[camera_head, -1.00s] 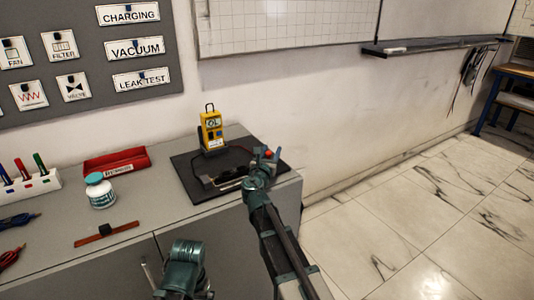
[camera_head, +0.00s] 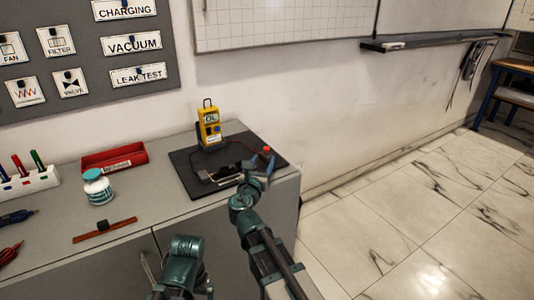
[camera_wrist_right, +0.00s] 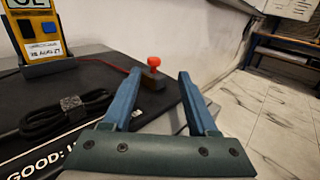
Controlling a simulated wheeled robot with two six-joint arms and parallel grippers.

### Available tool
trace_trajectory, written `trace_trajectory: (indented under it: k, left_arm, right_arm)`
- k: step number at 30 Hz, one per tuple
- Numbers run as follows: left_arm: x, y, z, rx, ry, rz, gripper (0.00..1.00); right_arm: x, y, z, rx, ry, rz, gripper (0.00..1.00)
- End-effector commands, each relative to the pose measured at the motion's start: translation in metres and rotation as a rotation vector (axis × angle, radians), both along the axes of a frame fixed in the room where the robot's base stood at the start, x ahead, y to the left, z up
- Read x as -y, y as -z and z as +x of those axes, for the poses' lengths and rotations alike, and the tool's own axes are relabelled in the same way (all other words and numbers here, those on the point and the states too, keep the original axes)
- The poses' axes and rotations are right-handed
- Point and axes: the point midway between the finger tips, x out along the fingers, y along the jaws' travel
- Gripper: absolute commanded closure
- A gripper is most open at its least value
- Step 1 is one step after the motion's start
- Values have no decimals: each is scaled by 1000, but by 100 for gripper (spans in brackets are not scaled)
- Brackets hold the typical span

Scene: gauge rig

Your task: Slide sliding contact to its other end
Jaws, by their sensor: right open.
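A red knob (camera_head: 267,149) on a small brown block, likely the sliding contact, stands at the right side of a black mat (camera_head: 188,173). In the right wrist view the red knob (camera_wrist_right: 154,61) and its brown block (camera_wrist_right: 152,79) show just beyond and between the fingers. A red wire runs to it from the yellow meter (camera_head: 209,127). My right gripper (camera_head: 260,163) is open and empty, on the near side of the knob; its fingers (camera_wrist_right: 160,80) appear apart from it.
A coiled black cable (camera_wrist_right: 68,115) lies on the mat left of the fingers. Farther left on the grey cabinet are a red tray (camera_head: 114,158), a white jar (camera_head: 97,188) and a reddish-brown bar (camera_head: 104,231) with a black block. The wall is behind; open floor lies right.

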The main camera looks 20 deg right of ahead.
Motion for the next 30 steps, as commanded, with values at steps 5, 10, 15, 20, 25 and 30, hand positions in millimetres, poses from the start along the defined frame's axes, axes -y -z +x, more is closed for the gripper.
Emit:
trace_trajectory:
  k: [5,10,15,20,25,30]
  left_arm:
    - [0,0,0,0,0,0,2]
    - [0,0,0,0,0,0,2]
    - [0,0,0,0,0,0,2]
    - [0,0,0,0,0,0,2]
    - [0,-17,0,0,0,0,2]
    - [0,-73,0,0,0,0,2]
  right_arm:
    - [-14,0,-26,0,-1,0,41]
    - [-20,0,-36,0,1,0,41]
    - [-22,0,-37,0,2,0,41]
    - [-21,0,-37,0,2,0,41]
    - [-18,-7,-43,20,33,111,41]
    - [-12,-15,-74,100,212,597,41]
